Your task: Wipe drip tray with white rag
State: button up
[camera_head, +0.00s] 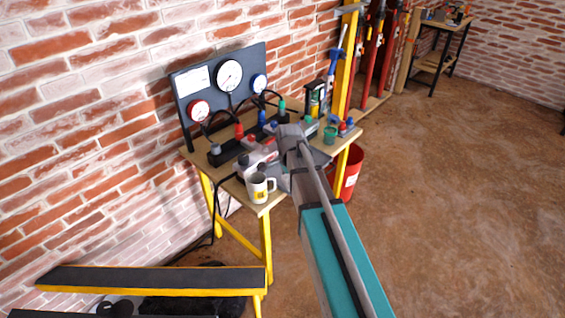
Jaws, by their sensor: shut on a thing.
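My gripper (268,162) is over the workbench, mostly hidden behind my own wrist and forearm. It is shut, with a small pale patch at its tip that looks like the white rag; its outline is hard to make out. Whether this is the drip tray is not clear. My wrist covers the middle of the bench, so contact between rag and tray cannot be told.
A gauge panel (222,90) stands behind. A red bucket (353,170) stands beside the bench.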

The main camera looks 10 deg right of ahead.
jog(key=shift+w+a, duration=0.1)
jog(key=shift+a, duration=0.05)
jog(key=shift+w+f, duration=0.2)
jog(key=shift+w, duration=0.35)
jog(key=w+d+f+b, duration=0.2)
jog(key=w+f+b, duration=0.1)
jog(key=w, duration=0.9)
jog(key=shift+w+f+b, duration=0.25)
jog(key=shift+f+b, duration=0.15)
jog(key=shift+b, duration=0.25)
jog(key=shift+f, duration=0.1)
